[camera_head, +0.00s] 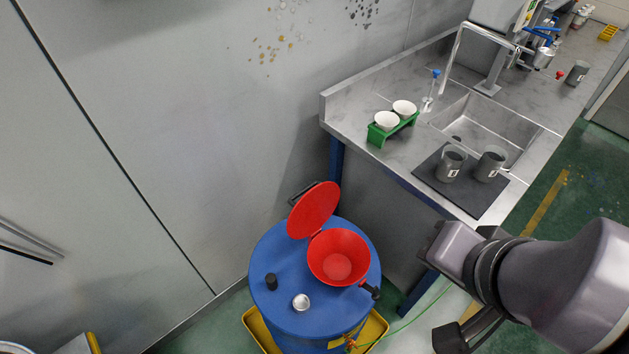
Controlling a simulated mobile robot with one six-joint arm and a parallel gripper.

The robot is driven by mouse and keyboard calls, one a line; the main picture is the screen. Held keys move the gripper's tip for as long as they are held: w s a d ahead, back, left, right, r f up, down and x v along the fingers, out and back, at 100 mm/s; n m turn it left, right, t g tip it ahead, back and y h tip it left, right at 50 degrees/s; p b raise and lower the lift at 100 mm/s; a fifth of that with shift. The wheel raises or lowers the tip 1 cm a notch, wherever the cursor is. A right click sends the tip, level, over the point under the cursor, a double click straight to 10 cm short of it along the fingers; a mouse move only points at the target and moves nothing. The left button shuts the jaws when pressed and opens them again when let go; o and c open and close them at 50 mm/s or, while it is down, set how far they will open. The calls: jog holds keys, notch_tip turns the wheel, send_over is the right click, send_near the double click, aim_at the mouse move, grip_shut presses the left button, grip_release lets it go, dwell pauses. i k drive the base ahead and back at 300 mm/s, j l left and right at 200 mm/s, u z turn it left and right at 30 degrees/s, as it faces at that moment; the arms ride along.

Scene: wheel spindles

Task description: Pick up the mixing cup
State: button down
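Two dark grey cups with handles and white labels stand upright on a dark mat (429,182) at the counter's front corner: a left cup (450,164) and a right cup (489,165). A third dark grey cup (577,73) stands farther back at the right. I cannot tell which one is the mixing cup. My arm reaches in from the lower right, and the dark end of my gripper (434,243) is below and in front of the mat in the picture, apart from the cups. Its fingers cannot be made out.
A metal counter (395,160) holds a sink (485,125), a tall faucet (456,55) and two white bowls on a green stand (394,130). A blue drum (285,320) with a red funnel (338,257) and raised red lid (314,208) stands left of my arm.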

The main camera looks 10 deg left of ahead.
aim_at(453, 156)
jog(key=j+z, duration=0.2)
jog(key=j, duration=0.25)
jog(key=j+z, duration=0.2)
jog(key=j, duration=0.2)
jog(key=k+j+z, duration=0.15)
jog(key=j, duration=0.3)
jog(key=k+j+z, duration=0.2)
jog(key=j, duration=0.2)
jog(key=j+z, duration=0.2)
jog(key=j, duration=0.25)
jog(key=j+z, duration=0.2)
jog(key=j, duration=0.4)
jog(key=l+u, duration=0.25)
jog(key=l, duration=0.15)
jog(key=k+l+u, duration=0.1)
jog(key=l+u, duration=0.15)
jog(key=k+l+u, duration=0.1)
jog(key=l+u, duration=0.15)
jog(key=l, duration=0.2)
jog(key=k+l+u, duration=0.1)
jog(key=l+u, duration=0.15)
jog(key=l, duration=0.1)
